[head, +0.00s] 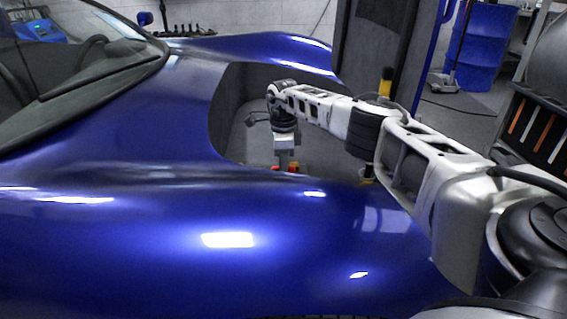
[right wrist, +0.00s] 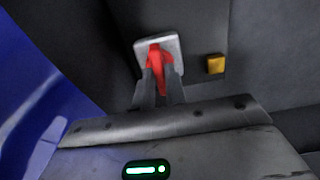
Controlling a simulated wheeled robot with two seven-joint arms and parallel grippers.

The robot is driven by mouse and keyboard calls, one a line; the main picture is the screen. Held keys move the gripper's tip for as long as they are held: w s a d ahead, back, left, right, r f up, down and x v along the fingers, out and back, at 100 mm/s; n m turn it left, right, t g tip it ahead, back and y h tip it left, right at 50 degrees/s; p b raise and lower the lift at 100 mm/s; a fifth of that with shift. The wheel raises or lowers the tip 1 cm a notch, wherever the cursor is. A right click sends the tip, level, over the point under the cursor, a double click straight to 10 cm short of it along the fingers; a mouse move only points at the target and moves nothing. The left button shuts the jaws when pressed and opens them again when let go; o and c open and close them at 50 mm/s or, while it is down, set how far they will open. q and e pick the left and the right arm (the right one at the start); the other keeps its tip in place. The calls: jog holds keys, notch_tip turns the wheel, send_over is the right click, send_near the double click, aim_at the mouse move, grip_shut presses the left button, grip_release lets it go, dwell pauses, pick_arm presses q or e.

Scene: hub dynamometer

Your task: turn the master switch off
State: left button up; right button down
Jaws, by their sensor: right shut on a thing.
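The master switch is a red key-like handle (right wrist: 158,58) on a pale square plate (right wrist: 172,46), seen in the right wrist view. My right gripper (right wrist: 160,80) is shut on the red handle, one finger on each side of it. In the head view my right gripper (head: 287,166) reaches down into the open bay of the blue car, with red showing at its fingertips. The body of the gripper hides the lower part of the switch plate. My left gripper is in neither view.
The blue car's body (head: 130,225) surrounds the grey-lined bay (head: 232,125), and its near edge lies close to my right arm. A small yellow block (right wrist: 215,64) sits right of the switch. A blue drum (head: 487,48) stands at the back right.

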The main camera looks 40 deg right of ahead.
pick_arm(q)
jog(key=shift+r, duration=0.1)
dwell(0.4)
pick_arm(e)
jog(key=c, duration=1.4)
grip_release()
jog(key=shift+c, duration=0.2)
